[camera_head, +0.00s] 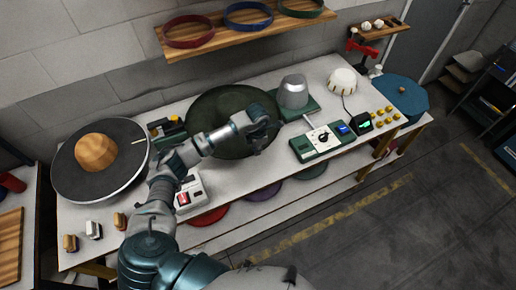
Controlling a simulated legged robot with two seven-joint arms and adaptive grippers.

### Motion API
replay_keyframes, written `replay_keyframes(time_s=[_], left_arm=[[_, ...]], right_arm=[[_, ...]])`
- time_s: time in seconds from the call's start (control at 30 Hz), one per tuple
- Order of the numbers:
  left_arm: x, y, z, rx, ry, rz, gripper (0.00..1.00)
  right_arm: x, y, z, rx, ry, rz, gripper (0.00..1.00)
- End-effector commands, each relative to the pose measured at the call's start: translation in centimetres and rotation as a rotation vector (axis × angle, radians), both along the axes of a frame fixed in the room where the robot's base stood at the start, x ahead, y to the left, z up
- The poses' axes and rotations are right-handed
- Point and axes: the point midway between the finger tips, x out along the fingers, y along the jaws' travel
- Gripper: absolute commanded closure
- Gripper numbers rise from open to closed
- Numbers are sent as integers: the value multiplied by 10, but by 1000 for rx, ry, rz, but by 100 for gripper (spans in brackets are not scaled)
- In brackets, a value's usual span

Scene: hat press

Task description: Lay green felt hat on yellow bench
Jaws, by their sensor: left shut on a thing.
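The green felt hat (215,107), a wide dark green round shape, is in the middle of the view, over the bench. My left arm reaches across it from the lower left and hides part of it. My left gripper (262,124) is shut on the hat near its right side. I cannot tell whether the hat touches the bench top. The yellow bench (255,172) has a pale top and yellow legs. My right gripper is not in view.
A dark turntable with a wooden block (97,152) stands on the left. A grey metal form (293,92), a control box (322,141), a cream hat (341,80) and a blue round thing (402,95) stand to the right. A wall shelf (245,30) holds coloured bands.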

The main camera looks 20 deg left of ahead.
Motion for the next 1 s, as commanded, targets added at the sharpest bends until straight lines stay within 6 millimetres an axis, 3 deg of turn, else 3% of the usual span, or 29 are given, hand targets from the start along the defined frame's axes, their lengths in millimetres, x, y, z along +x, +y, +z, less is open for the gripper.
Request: replay_keyframes(time_s=[0.23, 0.5, 1.0], left_arm=[[0, 1, -21, 0, 1, -1, 100], [0, -2, -45, 3, 2, -2, 100], [0, 1, -90, 1, 1, -3, 100]], right_arm=[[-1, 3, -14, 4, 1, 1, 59], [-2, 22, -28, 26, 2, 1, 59], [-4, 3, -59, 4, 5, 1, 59]])
